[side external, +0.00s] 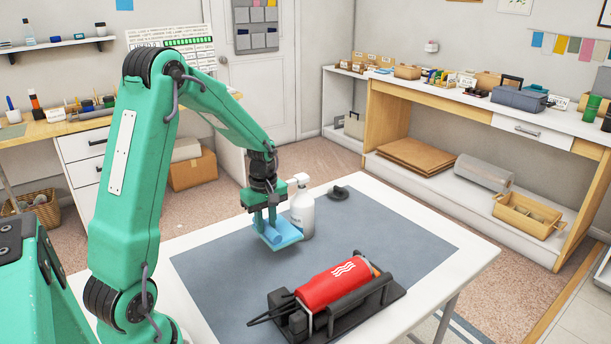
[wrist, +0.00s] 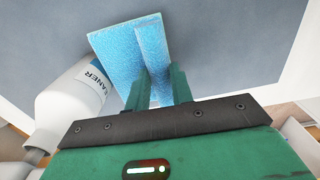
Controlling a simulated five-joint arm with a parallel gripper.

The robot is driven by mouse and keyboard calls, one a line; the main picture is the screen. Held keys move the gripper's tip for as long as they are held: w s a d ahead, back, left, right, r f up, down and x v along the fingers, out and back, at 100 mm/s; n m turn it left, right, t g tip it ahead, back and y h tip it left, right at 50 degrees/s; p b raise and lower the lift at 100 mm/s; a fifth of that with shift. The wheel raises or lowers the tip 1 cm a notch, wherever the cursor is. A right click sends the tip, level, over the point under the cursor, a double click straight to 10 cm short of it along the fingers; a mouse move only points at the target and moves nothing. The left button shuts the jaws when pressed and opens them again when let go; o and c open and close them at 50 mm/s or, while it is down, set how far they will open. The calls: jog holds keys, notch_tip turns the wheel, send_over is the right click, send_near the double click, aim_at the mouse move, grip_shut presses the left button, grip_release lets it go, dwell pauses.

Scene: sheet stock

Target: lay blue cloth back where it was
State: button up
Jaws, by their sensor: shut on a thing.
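The blue cloth (side external: 279,235) is folded and hangs from my gripper (side external: 268,221) in the side external view. In the wrist view the blue cloth (wrist: 128,52) is gripped between my gripper's two green fingers (wrist: 158,88). My gripper is shut on it, over the far part of the grey mat (side external: 215,265). I cannot tell whether the cloth's lower edge touches the mat. A white bottle (side external: 302,214) stands right beside the cloth; its label reads "EANER" in the wrist view (wrist: 85,85).
A red cylinder (side external: 335,285) lies in a black holder (side external: 362,303) at the front of the mat. A small dark object (side external: 338,193) sits behind the bottle near the table's back edge. The mat is clear at left and at right.

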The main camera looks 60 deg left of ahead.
aim_at(265, 223)
jog(key=shift+a+f, duration=0.15)
jog(key=shift+a, duration=0.2)
jog(key=shift+f, duration=0.15)
jog(key=shift+f, duration=1.85)
jog(key=shift+f, duration=0.15)
jog(key=o, duration=0.9)
jog(key=shift+o, duration=0.2)
notch_tip(265, 223, up, 12)
jog(key=shift+r, duration=0.15)
